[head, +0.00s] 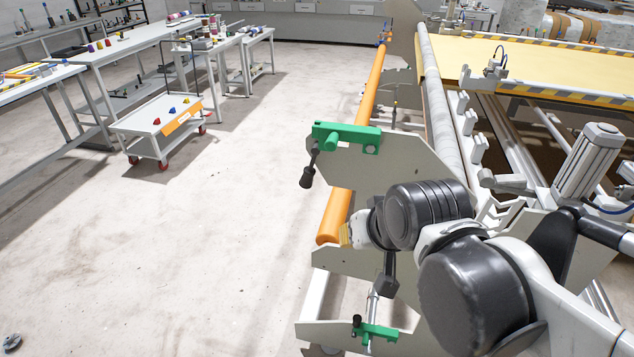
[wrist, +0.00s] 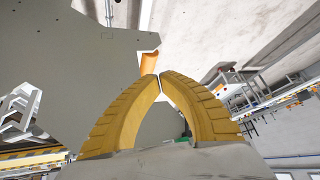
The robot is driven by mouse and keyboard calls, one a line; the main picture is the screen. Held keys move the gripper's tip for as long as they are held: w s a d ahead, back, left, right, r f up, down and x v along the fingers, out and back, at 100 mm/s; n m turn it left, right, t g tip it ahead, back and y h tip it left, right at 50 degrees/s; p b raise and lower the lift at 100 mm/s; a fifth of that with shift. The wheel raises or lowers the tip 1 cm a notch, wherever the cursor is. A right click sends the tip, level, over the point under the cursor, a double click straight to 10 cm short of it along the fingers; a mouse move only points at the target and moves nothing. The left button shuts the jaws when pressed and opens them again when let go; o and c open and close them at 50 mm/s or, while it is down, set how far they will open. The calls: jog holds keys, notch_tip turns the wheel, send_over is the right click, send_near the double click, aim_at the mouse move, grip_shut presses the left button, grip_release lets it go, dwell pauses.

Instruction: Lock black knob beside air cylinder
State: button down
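In the head view, a small black knob (head: 357,321) sits on the lower green bracket (head: 378,332), beside a slim silver rod (head: 373,303) that may be the air cylinder. A larger black knob (head: 307,178) hangs on a lever from the upper green clamp (head: 345,137) on the grey end plate. My gripper shows there only as a small yellow part (head: 345,235) left of my wrist, above and apart from the lower knob. In the wrist view, my gripper's yellow fingers (wrist: 160,76) meet almost at their tips with nothing visible between them. No knob is discernible there.
The orange roller (head: 367,92) runs along the gantry side; its end also shows in the wrist view (wrist: 149,63). The grey end plate (wrist: 65,65) stands close by. A white cart (head: 150,135) and benches stand left, with clear floor between.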

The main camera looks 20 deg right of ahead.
aim_at(311, 167)
jog(key=w+d+r+m+p, duration=0.1)
jog(key=w+m, duration=0.4)
jog(key=w, duration=0.8)
jog(key=shift+w+d+r+m+t+y+p, duration=0.15)
jog(key=shift+d+r+m+t+y+p, duration=0.15)
jog(key=shift+d+p, duration=0.65)
jog(key=shift+d+f, duration=0.1)
jog(key=w+a+f+b, duration=0.3)
jog(key=w+f+b, duration=0.2)
jog(key=w, duration=0.4)
jog(key=shift+a+f+b, duration=0.2)
jog(key=shift+f+b, duration=0.1)
jog(key=shift+f, duration=0.6)
